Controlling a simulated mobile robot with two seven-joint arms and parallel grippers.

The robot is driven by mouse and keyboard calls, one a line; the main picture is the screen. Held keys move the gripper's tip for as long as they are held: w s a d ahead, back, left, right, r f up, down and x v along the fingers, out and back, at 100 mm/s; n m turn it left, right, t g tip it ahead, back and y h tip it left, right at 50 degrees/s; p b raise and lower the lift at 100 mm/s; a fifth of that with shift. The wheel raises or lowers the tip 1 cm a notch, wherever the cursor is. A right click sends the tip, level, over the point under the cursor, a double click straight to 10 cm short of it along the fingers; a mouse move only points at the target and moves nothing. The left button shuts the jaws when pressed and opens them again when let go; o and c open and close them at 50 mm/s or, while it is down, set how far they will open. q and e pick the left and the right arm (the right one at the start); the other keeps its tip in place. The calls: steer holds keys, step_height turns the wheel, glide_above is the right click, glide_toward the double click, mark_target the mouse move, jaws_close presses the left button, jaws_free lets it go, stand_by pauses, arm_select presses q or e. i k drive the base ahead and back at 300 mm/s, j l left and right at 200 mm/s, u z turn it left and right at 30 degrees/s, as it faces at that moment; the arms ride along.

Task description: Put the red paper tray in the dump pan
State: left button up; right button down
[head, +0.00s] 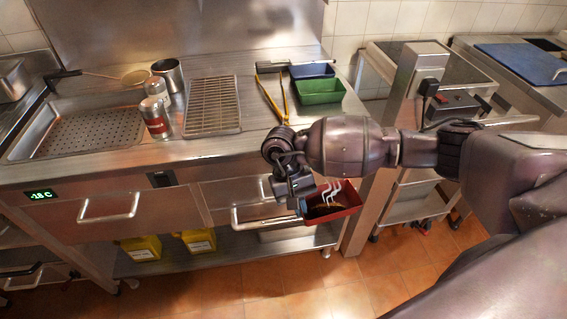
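The red paper tray (348,209) is in the air in front of the counter's front edge, above the floor, with its open top showing. White curved strips and a dark brown patch show inside it. My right gripper (305,202) is at the tray's left side and appears shut on its rim; the fingertips are partly hidden. The dump pan, a steel pan with a perforated bottom (85,132), is set into the counter at the left and its perforated floor is bare. My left gripper is not in view.
A green tray (319,92) and a blue tray (311,70) stand at the counter's back right, beside tongs (271,97). A wire rack (212,104), a shaker (155,118) and a steel cup (169,75) stand between them and the pan. Drawer handles (108,208) project in front.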

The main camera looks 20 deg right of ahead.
mark_target(100, 142)
steer(key=i+j, duration=0.1)
steer(key=j, duration=0.35)
steer(key=i+j, duration=0.1)
steer(key=j, duration=0.35)
steer(key=i+j, duration=0.15)
steer(key=j, duration=0.3)
steer(key=i+j, duration=0.1)
steer(key=j, duration=0.35)
steer(key=i+j, duration=0.1)
steer(key=j, duration=1.1)
steer(key=k+j, duration=0.1)
steer(key=j, duration=0.65)
